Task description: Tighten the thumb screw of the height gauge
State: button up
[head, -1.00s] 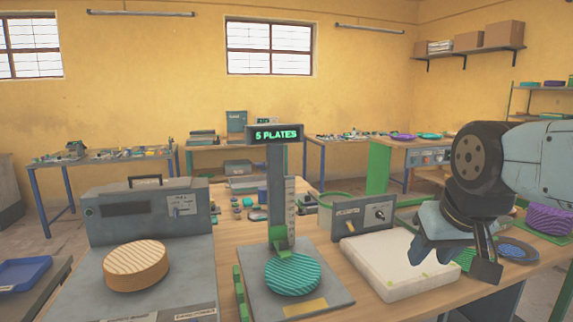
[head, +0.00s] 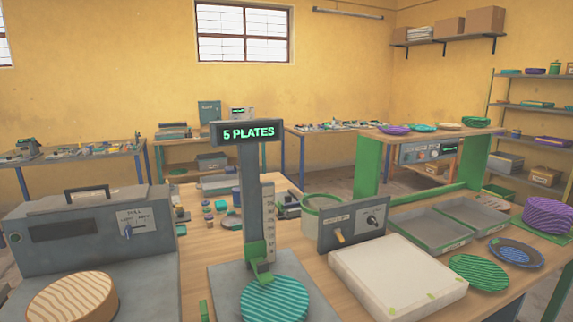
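The height gauge (head: 254,190) is an upright grey post with a pale scale strip on its right side and a sign reading "5 PLATES" (head: 248,132) at its top. A green slider (head: 259,262) sits low on the post, its foot touching or just above a teal striped round plate (head: 274,302) on the grey base (head: 222,285). I cannot pick out the thumb screw clearly or tell whether it is tight. My gripper and arm are not in view.
A grey machine (head: 90,230) with a wood-striped disc (head: 72,300) stands at left. A white slab (head: 397,280), a control box (head: 355,228) and grey trays (head: 430,230) stand right of the gauge.

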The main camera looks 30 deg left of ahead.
aim_at(228, 170)
jog(key=z, duration=0.05)
jog(key=k, duration=1)
jog(key=u, duration=1.55)
jog(key=i, duration=1)
jog(key=z, duration=0.1)
